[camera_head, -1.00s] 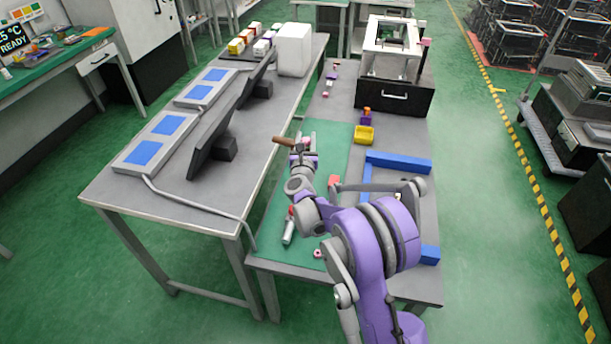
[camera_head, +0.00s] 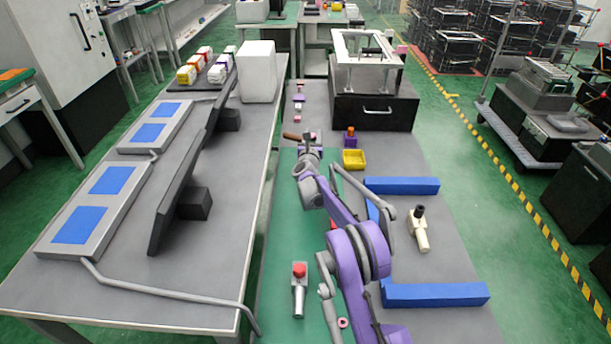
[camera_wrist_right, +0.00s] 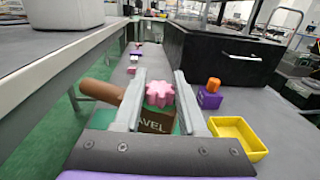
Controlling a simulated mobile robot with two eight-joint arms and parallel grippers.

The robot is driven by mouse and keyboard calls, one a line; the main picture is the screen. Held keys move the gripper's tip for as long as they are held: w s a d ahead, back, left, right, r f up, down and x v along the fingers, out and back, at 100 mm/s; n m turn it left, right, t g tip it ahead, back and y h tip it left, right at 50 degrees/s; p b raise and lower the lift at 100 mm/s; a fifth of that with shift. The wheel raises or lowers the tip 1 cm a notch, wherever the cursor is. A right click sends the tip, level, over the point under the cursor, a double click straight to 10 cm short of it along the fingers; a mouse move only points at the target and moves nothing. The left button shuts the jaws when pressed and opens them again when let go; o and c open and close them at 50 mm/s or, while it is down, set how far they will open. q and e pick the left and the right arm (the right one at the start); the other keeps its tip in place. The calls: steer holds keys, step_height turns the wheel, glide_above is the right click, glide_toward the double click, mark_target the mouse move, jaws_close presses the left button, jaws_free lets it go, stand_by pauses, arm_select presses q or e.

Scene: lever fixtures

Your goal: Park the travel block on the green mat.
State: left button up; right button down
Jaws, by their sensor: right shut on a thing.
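The travel block (camera_wrist_right: 155,121) is brown with lettering ending in "AVEL", a pink star-shaped knob on top and a brown rod handle sticking out left. My right gripper (camera_wrist_right: 158,95) is shut on it, with one finger on each side. In the head view my right gripper (camera_head: 311,148) is near the far end of the green mat (camera_head: 280,250), with the brown handle (camera_head: 292,136) showing at its left. I cannot tell whether the block touches the surface. The mat is a long strip on the right table, partly covered by my right arm. My left gripper is out of view.
A yellow bin (camera_head: 354,159) and a purple block with an orange top (camera_head: 350,137) stand right of the gripper. A black drawer box (camera_head: 375,108) is behind. Blue bars (camera_head: 402,185), a cream fixture (camera_head: 420,230) and a red-topped grey handle (camera_head: 299,290) lie nearer.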

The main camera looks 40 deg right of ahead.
step_height(320, 180, down, 8)
steer(key=shift+r+b, duration=0.2)
steer(key=shift+b, duration=0.6)
steer(key=shift+f, duration=0.2)
steer(key=shift+c, duration=2.4)
jaws_free()
steer(key=shift+r, duration=0.2)
steer(key=p+v, duration=0.1)
steer(key=v, duration=0.5)
steer(key=shift+s+a+r, duration=0.1)
steer(key=shift+a, duration=0.05)
steer(key=shift+s+a, duration=0.4)
steer(key=shift+s, duration=0.1)
